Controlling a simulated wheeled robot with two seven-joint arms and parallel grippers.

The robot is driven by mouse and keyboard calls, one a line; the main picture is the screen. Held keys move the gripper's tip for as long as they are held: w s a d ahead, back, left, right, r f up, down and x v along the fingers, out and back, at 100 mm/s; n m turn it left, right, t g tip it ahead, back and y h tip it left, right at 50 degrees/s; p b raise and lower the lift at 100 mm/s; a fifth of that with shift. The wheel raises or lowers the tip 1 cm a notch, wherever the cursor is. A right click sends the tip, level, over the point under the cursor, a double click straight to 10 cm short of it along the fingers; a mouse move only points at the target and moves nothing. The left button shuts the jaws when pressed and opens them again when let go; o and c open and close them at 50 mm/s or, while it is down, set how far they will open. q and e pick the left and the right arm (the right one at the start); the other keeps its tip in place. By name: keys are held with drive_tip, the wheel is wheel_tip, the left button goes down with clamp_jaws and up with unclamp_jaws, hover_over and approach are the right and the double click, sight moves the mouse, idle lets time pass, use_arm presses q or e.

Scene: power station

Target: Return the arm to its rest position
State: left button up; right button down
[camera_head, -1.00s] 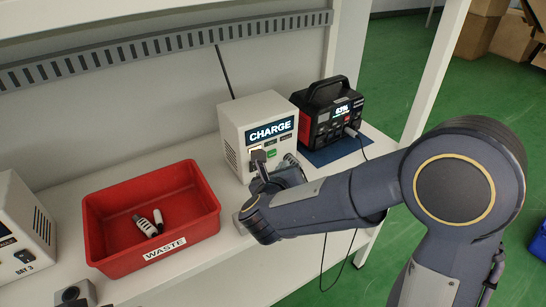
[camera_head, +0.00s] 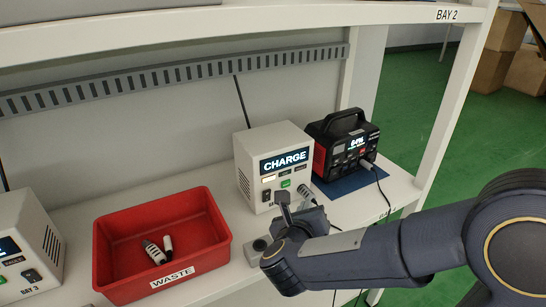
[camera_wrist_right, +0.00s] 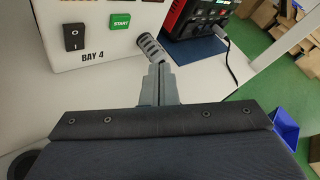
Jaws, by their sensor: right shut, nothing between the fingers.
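My right arm (camera_head: 380,250) comes in from the right in the head view and reaches over the white shelf. My right gripper (camera_head: 284,204) is in front of the white charge box (camera_head: 248,176), apart from it as far as I can tell. In the right wrist view the gripper's two fingers (camera_wrist_right: 160,82) are together with nothing between them. Behind the fingertips are a grey ribbed piece (camera_wrist_right: 151,47) and the box's green START button (camera_wrist_right: 120,21). My left gripper does not show.
A red waste bin (camera_head: 105,262) holding two small items stands left on the shelf (camera_head: 80,210). A black-and-red power station (camera_head: 346,150) with a plugged cable stands on a blue mat (camera_head: 350,183) at the right. Another white unit (camera_head: 25,245) is at far left. Green floor lies beyond.

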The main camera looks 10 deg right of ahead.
drive_tip(key=shift+w+r+n+y, duration=0.25)
drive_tip(key=shift+r+n+y, duration=0.05)
drive_tip(key=shift+n+y, duration=0.45)
drive_tip(key=s+r+n+y, duration=0.5)
drive_tip(key=n+y, duration=0.4)
drive_tip(key=n, duration=0.7)
drive_tip(key=s+d+f+n+g, duration=0.3)
drive_tip(key=s+f+n+g, duration=0.15)
drive_tip(key=s+n, duration=0.45)
drive_tip(key=s+d+f+n+g, duration=0.3)
drive_tip(key=s+f+n, duration=0.3)
drive_tip(key=s, duration=0.6)
wheel_tip(320, 180, up, 24)
drive_tip(key=n+p, duration=0.1)
drive_tip(key=p, duration=2.1)
drive_tip(key=shift+w+a+f+h, duration=0.15)
drive_tip(key=shift+w+h, duration=0.3)
